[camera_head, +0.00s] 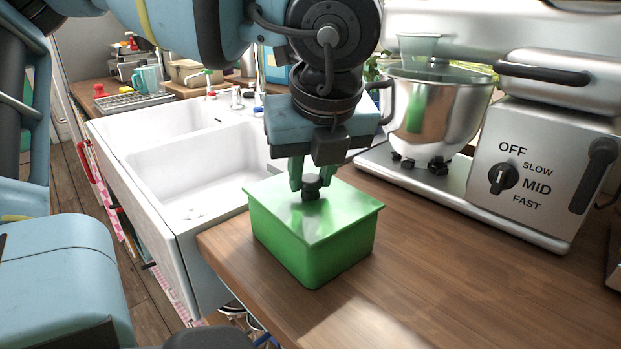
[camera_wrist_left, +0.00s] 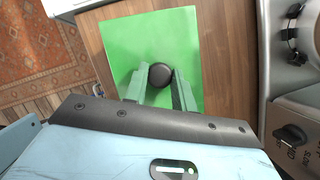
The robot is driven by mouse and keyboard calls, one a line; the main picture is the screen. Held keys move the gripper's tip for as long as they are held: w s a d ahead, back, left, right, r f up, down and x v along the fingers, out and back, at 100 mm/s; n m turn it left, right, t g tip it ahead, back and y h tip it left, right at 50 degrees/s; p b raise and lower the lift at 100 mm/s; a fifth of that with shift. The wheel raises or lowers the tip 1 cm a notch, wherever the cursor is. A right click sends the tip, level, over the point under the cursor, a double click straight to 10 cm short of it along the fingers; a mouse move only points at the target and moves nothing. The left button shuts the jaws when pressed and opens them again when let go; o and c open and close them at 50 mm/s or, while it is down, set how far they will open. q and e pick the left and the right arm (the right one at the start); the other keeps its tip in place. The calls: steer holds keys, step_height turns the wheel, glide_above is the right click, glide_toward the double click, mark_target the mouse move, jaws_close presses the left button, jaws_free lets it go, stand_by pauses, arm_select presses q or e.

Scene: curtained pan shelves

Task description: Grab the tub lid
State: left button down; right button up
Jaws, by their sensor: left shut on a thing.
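A green tub (camera_head: 314,258) stands on the wooden counter near its front left corner. Its flat green lid (camera_head: 345,212) lies on top and has a dark round knob (camera_head: 311,187) in the middle. My left gripper (camera_head: 309,184) comes down from above and is shut on the knob. In the left wrist view the two fingers of the left gripper (camera_wrist_left: 160,88) flank the dark knob (camera_wrist_left: 160,75), with the green lid (camera_wrist_left: 130,45) beneath. The lid appears seated on the tub. My right gripper is not in view.
A white double sink (camera_head: 190,170) is left of the tub. A steel mixer with a bowl (camera_head: 435,110) and a speed dial (camera_head: 503,178) stands behind and to the right. The wooden counter (camera_head: 450,270) right of the tub is clear.

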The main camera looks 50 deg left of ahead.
mark_target(310, 181)
arm_select(q)
steer(key=shift+r, duration=0.1)
steer(key=shift+r, duration=0.4)
step_height(310, 181, up, 3)
steer(key=shift+s+f, duration=0.1)
steer(key=shift+s, duration=0.05)
steer(key=s+d+r, duration=0.1)
steer(key=s+d, duration=0.2)
steer(key=s, duration=1.2)
steer(key=shift+s+b, duration=0.25)
steer(key=shift+b, duration=0.15)
steer(key=shift+r, duration=0.1)
